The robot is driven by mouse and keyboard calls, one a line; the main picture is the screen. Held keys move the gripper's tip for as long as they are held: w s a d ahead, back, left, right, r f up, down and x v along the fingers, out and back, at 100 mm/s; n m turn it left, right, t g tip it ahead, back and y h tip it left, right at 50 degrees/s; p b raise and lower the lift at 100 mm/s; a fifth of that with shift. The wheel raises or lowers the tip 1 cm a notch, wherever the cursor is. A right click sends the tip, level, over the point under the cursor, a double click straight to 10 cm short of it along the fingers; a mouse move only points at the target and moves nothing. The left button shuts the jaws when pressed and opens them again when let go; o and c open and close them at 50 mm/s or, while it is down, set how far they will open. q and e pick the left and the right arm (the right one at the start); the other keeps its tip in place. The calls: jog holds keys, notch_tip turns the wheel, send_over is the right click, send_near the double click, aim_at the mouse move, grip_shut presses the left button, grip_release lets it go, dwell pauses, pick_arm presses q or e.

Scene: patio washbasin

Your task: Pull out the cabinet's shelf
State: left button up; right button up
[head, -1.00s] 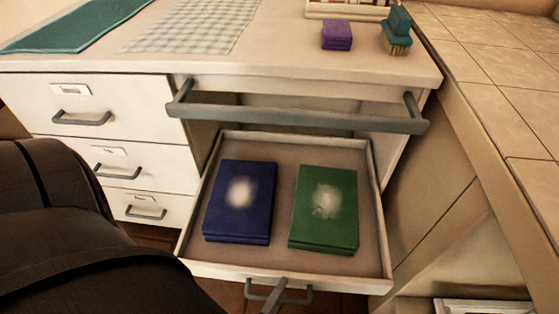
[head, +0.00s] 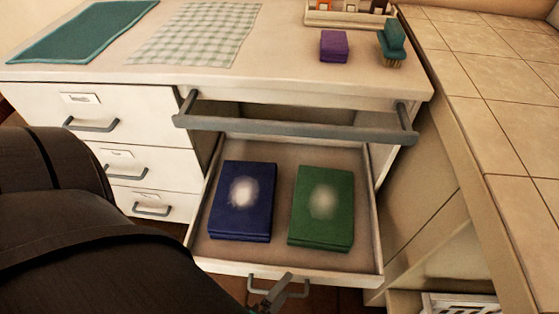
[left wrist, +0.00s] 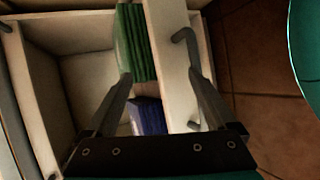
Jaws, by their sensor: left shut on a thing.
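The cabinet's shelf (head: 370,215) is a shallow, light tray and stands well out of the cabinet (head: 300,92), below the grey rail. A dark blue stack (head: 240,215) and a green stack (head: 322,220) lie side by side in it, each with a pale patch on top. The shelf's grey handle (head: 304,291) is on its front panel. My right gripper is not in view.
A grey rail (head: 300,130) crosses the cabinet above the shelf. Closed drawers (head: 115,108) stand left. A purple block (head: 334,46), a teal brush (head: 393,42) and cloths lie on the top. A tiled counter (head: 500,100) stands close on the right. Tiled floor (left wrist: 260,110) is in front.

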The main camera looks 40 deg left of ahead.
pick_arm(q)
notch_tip(320, 180, up, 14)
jog(key=w+a+n+t+y+p, duration=0.1)
jog(key=t+p, duration=0.1)
jog(key=p, duration=0.2)
jog(key=shift+w+a+f+t+y, duration=0.2)
jog(key=shift+t+y, duration=0.1)
jog(key=shift+y, duration=0.1)
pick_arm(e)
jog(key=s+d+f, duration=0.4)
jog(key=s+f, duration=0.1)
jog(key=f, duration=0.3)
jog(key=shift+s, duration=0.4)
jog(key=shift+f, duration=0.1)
pick_arm(q)
jog(key=shift+f, duration=0.1)
